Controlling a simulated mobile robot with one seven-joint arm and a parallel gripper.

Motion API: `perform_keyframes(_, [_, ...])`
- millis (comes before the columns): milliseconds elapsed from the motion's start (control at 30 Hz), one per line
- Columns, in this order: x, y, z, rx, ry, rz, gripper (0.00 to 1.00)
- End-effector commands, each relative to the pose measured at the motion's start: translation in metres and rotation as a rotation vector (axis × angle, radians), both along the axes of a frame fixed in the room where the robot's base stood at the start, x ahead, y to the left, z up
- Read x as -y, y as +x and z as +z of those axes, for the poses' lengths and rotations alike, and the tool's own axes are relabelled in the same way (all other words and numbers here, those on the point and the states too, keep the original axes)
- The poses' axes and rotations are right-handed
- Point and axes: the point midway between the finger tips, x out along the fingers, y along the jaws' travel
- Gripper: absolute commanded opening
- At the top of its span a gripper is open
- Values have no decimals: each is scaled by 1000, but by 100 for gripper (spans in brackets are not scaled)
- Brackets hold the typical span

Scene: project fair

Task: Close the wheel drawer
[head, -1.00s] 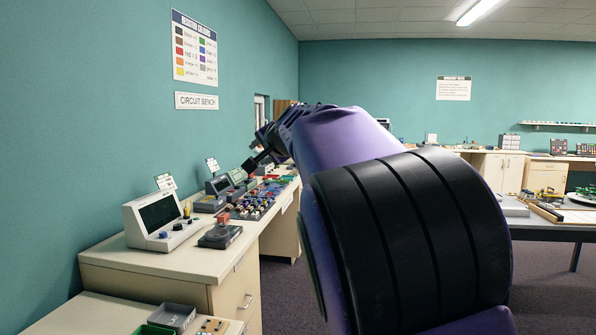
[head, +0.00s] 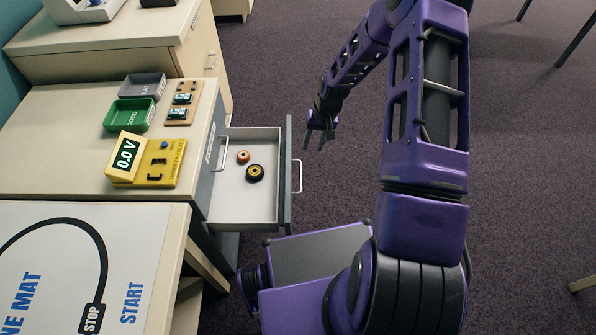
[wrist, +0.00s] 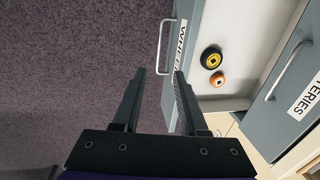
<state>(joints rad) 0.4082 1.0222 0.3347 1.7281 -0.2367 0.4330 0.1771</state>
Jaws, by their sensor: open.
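The wheel drawer (head: 246,205) stands pulled out from the bench, with a grey front and a metal bar handle (head: 297,176). A yellow-and-black wheel (head: 256,173) and a smaller orange wheel (head: 243,156) lie inside it. My gripper (head: 321,135) is open and empty, to the right of the drawer front and apart from it. In the wrist view, the drawer front with its partly readable label (wrist: 181,45) and the handle (wrist: 164,48) lie ahead of my open fingers (wrist: 158,78). The right finger overlaps the front in that view; contact cannot be told.
A closed drawer labelled "TERIES" in part (wrist: 300,98) is beside it in the wrist view. The bench top (head: 60,110) holds a yellow meter (head: 146,160), a green tray (head: 130,114) and a grey tray (head: 142,87).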

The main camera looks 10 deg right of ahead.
Motion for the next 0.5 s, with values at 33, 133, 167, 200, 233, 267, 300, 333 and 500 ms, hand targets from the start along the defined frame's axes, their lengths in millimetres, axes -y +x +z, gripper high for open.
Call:
perform_keyframes(33, [-1,-2,-4,-3,4,4,42])
perform_keyframes(133, [-3,-2,-14,-5,4,6,42])
perform_keyframes(167, [-4,-2,-18,-5,4,6,42])
perform_keyframes(200, [-5,-2,-25,-5,4,5,42])
perform_keyframes(233, [-6,-2,-31,-5,4,5,42])
perform_keyframes(267, [-7,-1,-36,-5,4,4,42])
perform_keyframes(300, [-9,-2,-45,-7,4,4,42])
perform_keyframes(333, [-10,-1,-52,-6,3,5,42])
perform_keyframes(500, [-17,0,-89,-6,3,4,42])
